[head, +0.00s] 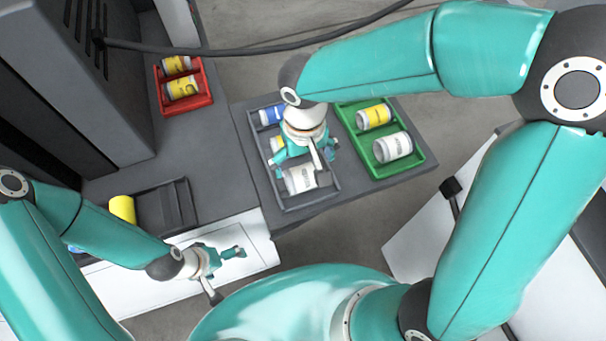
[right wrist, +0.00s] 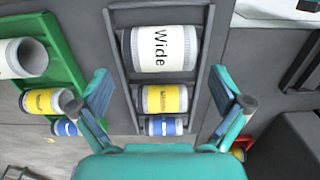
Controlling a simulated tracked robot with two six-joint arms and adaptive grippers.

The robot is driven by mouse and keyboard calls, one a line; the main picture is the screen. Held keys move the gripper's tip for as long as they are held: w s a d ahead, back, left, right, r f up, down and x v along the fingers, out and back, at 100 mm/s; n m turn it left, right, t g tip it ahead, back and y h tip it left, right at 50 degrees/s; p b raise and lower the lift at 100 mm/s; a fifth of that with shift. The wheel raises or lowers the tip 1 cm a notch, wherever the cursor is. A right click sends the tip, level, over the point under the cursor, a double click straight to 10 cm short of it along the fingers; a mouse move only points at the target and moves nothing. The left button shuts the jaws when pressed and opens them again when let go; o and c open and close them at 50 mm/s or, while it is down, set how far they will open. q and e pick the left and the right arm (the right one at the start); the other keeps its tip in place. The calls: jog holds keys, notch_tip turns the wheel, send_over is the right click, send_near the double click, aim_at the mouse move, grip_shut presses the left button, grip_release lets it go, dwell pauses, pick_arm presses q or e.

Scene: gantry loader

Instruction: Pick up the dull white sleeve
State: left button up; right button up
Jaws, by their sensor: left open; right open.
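A large white sleeve (head: 300,180) marked "Wide" lies on its side at the near end of the grey tray (head: 290,207); it also shows in the right wrist view (right wrist: 163,50). Another white sleeve (head: 393,147) lies in the green tray (head: 415,170). I cannot tell which of the two is the duller. My right gripper (head: 309,163) is open and empty above the grey tray, partly hiding its contents. In the right wrist view its fingers (right wrist: 160,88) are spread wide, apart from the sleeves. My left gripper (head: 228,272) is open and empty over the white surface at lower left.
A yellow sleeve (right wrist: 165,99) and a blue sleeve (right wrist: 164,126) share the grey tray. The green tray also holds a yellow sleeve (head: 374,116). A red tray (head: 205,100) holds yellow-labelled sleeves. A black cable (head: 240,50) crosses the back. A yellow cylinder (head: 122,209) stands near the left.

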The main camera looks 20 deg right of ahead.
aim_at(304, 171)
notch_tip(304, 171, down, 5)
jog(key=shift+s+f+p, duration=0.1)
jog(key=shift+s+p, duration=0.05)
jog(key=shift+p, duration=0.25)
jog(key=shift+f, duration=0.6)
jog(key=c, duration=1.4)
jog(key=shift+o, duration=0.2)
jog(key=shift+r, duration=0.25)
